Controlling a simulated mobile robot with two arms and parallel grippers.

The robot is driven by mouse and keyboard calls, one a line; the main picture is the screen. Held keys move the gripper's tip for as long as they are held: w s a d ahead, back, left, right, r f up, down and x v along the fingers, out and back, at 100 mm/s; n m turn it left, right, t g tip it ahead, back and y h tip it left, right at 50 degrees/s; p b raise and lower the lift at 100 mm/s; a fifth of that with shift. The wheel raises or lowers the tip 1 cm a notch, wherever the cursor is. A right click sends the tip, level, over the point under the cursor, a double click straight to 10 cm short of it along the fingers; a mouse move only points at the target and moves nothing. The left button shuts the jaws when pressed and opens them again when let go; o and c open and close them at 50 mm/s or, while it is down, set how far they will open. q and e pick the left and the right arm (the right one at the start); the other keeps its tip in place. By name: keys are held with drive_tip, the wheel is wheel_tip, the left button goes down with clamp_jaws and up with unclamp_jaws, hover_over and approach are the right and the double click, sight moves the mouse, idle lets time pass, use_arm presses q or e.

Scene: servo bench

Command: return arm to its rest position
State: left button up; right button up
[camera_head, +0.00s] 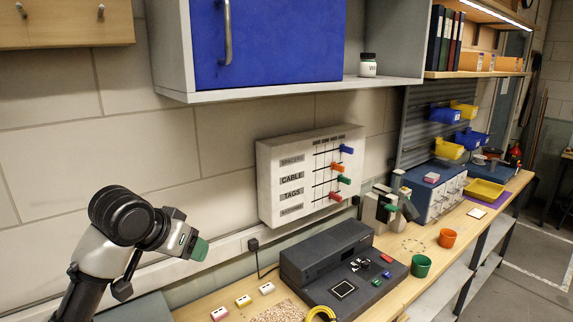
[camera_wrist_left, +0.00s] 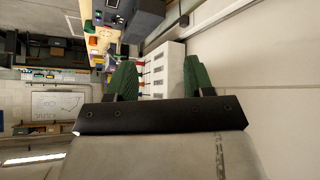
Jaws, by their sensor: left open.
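My left arm comes in from the lower left in the head view, and its gripper (camera_head: 194,246) hangs in the air in front of the wall, left of the tag panel and above the bench. In the left wrist view the two green fingers of my left gripper (camera_wrist_left: 160,80) stand apart with nothing between them on the near side. The white tag panel (camera_head: 268,170) shows in the distance between the fingers in the left wrist view (camera_wrist_left: 172,58). My right gripper is not in either view.
The wooden bench (camera_head: 405,268) carries a dark servo unit (camera_head: 300,262), a green cup (camera_head: 420,266), an orange cup (camera_head: 447,238) and several small blocks. A cabinet with a blue door (camera_head: 275,45) hangs above. Free air surrounds the left gripper.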

use_arm(q)
drive_tip(key=s+d+f+g, duration=0.1)
drive_tip(key=s+f, duration=0.2)
drive_tip(key=f, duration=0.4)
drive_tip(key=s+d+f, duration=0.1)
drive_tip(key=s+f, duration=0.3)
drive_tip(key=f, duration=0.3)
drive_tip(key=s+a+f+n+g+y, duration=0.1)
drive_tip(key=s+f, duration=0.4)
drive_tip(key=s, duration=0.3)
drive_tip(key=s+a+f+g+y, duration=0.1)
drive_tip(key=s+a+f, duration=0.1)
drive_tip(key=s+f, duration=0.5)
drive_tip(key=s+a+f+n+g+y, duration=0.1)
drive_tip(key=s+f, duration=0.2)
drive_tip(key=s, duration=0.7)
wheel_tip(320, 180, down, 29)
drive_tip(key=b, duration=0.5)
drive_tip(key=s+a+f+g+b, duration=0.1)
drive_tip(key=s+f+b, duration=0.1)
drive_tip(key=s+f, duration=0.6)
drive_tip(key=s+a+f+g+b, duration=0.1)
drive_tip(key=s+f+b, duration=0.2)
drive_tip(key=s+f, duration=0.6)
wheel_tip(320, 180, down, 6)
drive_tip(key=shift+a+r+y, duration=0.1)
drive_tip(key=shift+a+y, duration=0.2)
drive_tip(key=shift+a, duration=0.05)
drive_tip(key=shift+s, duration=0.1)
